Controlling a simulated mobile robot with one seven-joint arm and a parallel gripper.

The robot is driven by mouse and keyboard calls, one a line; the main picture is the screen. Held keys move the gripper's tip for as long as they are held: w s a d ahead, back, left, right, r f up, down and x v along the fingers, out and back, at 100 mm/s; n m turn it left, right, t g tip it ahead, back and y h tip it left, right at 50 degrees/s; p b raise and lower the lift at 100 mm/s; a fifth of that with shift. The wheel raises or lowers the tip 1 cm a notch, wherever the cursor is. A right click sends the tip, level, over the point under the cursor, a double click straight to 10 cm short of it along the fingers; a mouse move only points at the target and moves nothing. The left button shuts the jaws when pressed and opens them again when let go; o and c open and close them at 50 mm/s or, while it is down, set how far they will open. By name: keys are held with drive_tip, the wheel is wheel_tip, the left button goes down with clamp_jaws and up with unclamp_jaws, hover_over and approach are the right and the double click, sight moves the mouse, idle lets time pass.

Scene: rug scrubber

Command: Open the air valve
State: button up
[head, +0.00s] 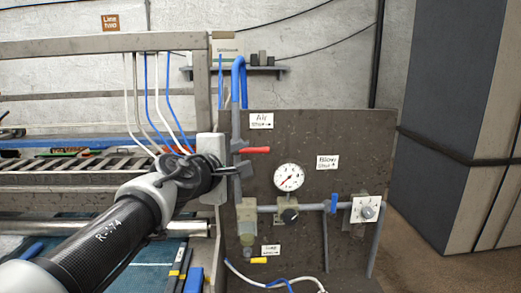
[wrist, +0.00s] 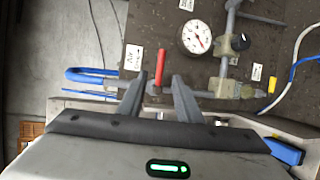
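The air valve's red lever (head: 255,150) sticks out to the right from the vertical pipe on the brown panel, below a label reading "Air" (head: 261,121). It lies roughly square to the pipe. The red lever (wrist: 159,64) also shows in the wrist view, between my fingertips. My gripper (head: 242,157) is at the pipe beside the lever's base. In the wrist view my gripper (wrist: 158,82) is open, one finger on each side of the lever, with visible gaps. I cannot tell how deep the lever sits between the fingers. The valve body is partly hidden.
The brown panel (head: 350,135) also carries a pressure gauge (head: 288,177), a dark knob (head: 289,215), a blue handle (head: 334,203), a yellow handle (head: 259,261) and a white plate with a knob (head: 367,209). A metal frame (head: 100,43) with a roller conveyor stands left.

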sight(252, 150)
drive_tip(key=p+x, duration=0.1)
drive_tip(key=x, duration=1.5)
drive_tip(key=shift+f, duration=0.15)
clamp_jaws()
